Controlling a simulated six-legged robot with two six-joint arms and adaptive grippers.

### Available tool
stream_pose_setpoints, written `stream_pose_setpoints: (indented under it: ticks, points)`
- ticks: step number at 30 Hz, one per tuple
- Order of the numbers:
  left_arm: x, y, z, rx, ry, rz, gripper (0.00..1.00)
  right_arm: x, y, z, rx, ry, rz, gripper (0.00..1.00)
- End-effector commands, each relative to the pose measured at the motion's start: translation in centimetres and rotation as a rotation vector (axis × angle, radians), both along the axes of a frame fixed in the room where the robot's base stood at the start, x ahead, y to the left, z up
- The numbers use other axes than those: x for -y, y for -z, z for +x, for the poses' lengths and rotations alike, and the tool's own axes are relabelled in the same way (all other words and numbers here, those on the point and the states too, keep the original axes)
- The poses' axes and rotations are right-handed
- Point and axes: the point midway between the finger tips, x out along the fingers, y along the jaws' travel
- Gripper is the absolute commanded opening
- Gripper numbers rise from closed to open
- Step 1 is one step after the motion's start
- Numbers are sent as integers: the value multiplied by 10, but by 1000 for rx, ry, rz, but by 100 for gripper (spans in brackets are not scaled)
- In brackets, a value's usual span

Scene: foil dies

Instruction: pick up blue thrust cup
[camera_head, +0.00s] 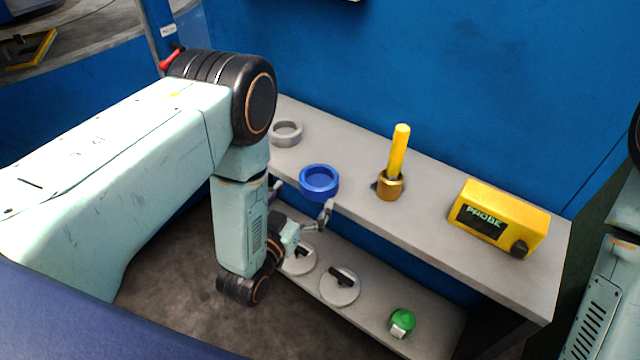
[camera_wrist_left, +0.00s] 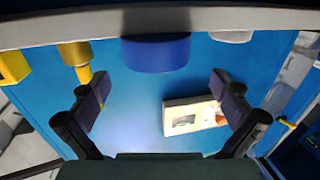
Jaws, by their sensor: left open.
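The blue thrust cup (camera_head: 319,188) is a short round cup with a raised rim, standing upright at the front edge of the grey upper shelf (camera_head: 430,215). My left gripper (camera_head: 302,203) is just in front of that edge, near the cup, with its fingers apart and empty. In the left wrist view the cup (camera_wrist_left: 156,52) shows ahead of the open fingers (camera_wrist_left: 160,84), roughly centred between them and apart from both. My right gripper is out of view; only part of my right arm shows at the right edge.
A grey ring (camera_head: 286,139) lies left of the cup. A yellow rod in a brass holder (camera_head: 390,188) and a yellow probe box (camera_head: 500,217) stand to the right. The lower shelf holds grey discs (camera_head: 340,292) and a green-capped item (camera_head: 402,321). A blue wall (camera_head: 430,70) closes the back.

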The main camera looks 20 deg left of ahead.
Motion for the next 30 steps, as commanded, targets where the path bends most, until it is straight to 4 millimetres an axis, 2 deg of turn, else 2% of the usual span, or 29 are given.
stream_pose_setpoints:
  ticks: [12, 22, 30]
  points:
    - [13, -1, 52, 2, -1, 0, 100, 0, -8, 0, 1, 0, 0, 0]
    - [16, 0, 58, -1, -1, -1, 100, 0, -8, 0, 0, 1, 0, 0]
    - [16, 0, 57, -1, -1, -1, 78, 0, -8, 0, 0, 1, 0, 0]
